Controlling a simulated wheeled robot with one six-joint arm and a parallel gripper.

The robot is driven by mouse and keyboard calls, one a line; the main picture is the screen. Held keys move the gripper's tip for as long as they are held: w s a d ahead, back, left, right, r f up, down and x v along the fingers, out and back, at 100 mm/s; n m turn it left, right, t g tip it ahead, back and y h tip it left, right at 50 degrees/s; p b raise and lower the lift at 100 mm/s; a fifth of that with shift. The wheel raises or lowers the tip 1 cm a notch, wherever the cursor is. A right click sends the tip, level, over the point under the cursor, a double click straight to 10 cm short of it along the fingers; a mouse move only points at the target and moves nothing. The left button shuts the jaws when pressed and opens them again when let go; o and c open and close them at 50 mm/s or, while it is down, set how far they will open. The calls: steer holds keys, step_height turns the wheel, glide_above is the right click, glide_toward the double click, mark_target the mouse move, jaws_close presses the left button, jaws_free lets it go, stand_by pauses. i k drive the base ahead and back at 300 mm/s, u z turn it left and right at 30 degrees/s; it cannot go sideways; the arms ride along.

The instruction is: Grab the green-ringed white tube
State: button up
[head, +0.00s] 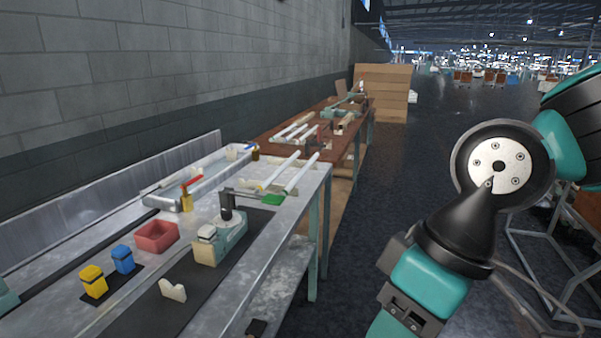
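Two white tubes lie side by side near the far right end of the metal bench, the left tube (280,172) and the right tube (302,172). A flat green piece (273,199) lies at their near ends, closest to the right tube. At this size I cannot tell whether a green ring is on either tube. More white tubes (293,131) lie on the brown table farther back. My gripper is not in view; only my teal and black arm links show at the right, apart from the bench.
The metal bench (125,238) holds a teal tool with a black lever (228,232), a red bin (156,236), yellow (93,281) and blue (122,259) blocks, and a metal tray (163,199). A grey wall stands behind. Open dark floor (385,165) lies right of the benches.

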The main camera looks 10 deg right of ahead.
mark_target(288, 188)
steer(key=z, duration=0.6)
steer(key=i, duration=1.25)
steer(key=u, duration=0.6)
steer(key=i, duration=0.7)
steer(key=u, duration=0.75)
